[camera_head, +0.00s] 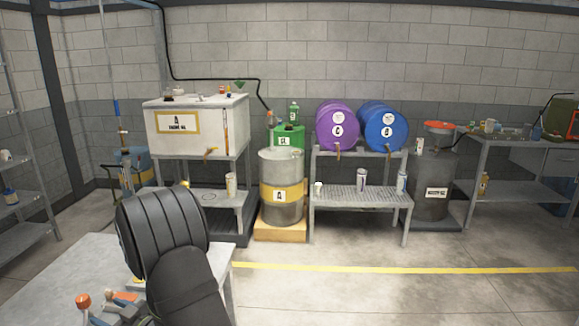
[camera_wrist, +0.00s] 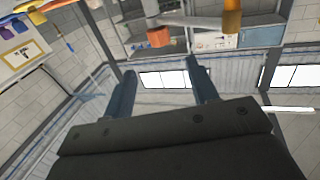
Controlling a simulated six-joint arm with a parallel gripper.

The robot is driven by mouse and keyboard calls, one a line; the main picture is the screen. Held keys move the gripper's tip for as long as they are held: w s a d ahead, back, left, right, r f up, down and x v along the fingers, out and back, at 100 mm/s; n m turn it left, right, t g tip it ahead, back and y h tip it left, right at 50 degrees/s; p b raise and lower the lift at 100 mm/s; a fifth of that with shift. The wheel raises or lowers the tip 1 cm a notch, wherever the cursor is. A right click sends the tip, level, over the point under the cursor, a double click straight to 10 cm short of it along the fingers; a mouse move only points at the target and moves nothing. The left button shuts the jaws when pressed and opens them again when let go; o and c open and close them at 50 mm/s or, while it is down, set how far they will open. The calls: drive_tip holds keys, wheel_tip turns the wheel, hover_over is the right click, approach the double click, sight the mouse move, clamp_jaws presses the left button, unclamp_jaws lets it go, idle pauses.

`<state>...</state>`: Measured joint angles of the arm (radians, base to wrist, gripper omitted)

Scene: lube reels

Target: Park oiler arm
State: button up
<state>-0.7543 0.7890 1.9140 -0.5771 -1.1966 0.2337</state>
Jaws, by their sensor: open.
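A thin black pipe arm (camera_head: 215,79) comes down from the top of the head view, bends and runs right above the white engine oil tank (camera_head: 190,128). Its right end drops beside the green drum (camera_head: 288,137). It looks like the oiler arm, but I cannot be sure. My gripper (camera_wrist: 162,72) shows in the wrist view as two blue fingers spread apart, with nothing between them. In the head view my dark arm covers the lower left, and I cannot make out the gripper there.
A steel drum (camera_head: 281,198) stands before the green drum. Purple (camera_head: 338,126) and blue (camera_head: 383,129) drums lie on a rack. A dark waste drum (camera_head: 433,190) stands right of it. A table (camera_head: 75,262) is at lower left. The floor right of centre is clear.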

sight(86, 300)
drive_tip(key=x, duration=1.1)
drive_tip(key=shift+w+a, duration=0.15)
drive_tip(key=shift+a, duration=0.15)
